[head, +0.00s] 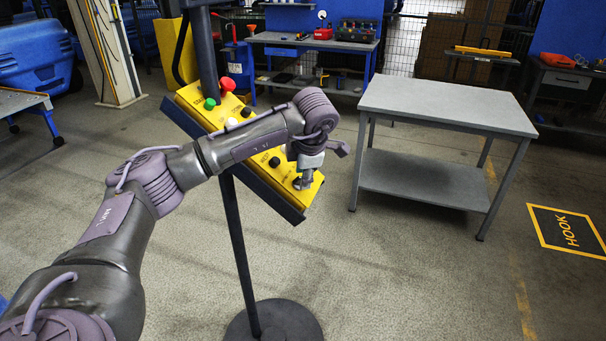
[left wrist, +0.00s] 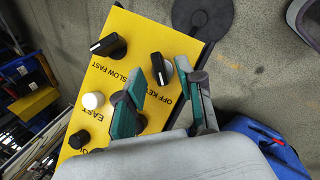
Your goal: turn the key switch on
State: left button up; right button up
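The yellow control panel (head: 205,108) is tilted on a stand. The key switch (left wrist: 184,66) is a black knob near the panel's end, beside the lettering "OFF KEY" in the left wrist view; the rest of the label is hidden by a finger. In the head view the knob (head: 298,184) is partly covered by my left gripper (head: 306,181). In the left wrist view my left gripper (left wrist: 178,74) is open, with its teal-padded fingertips apart on either side of the knob. I cannot tell whether they touch it. My right gripper is in neither view.
Beside the key is the SLOW/FAST knob (left wrist: 108,46), then a white button (left wrist: 93,101). A red button (head: 228,85) and a green button (head: 210,103) are farther up the panel. A grey table (head: 445,105) stands to the right. Floor between is clear.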

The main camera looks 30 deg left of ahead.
pick_arm(q)
jog(key=shift+x, duration=1.15)
grip_shut()
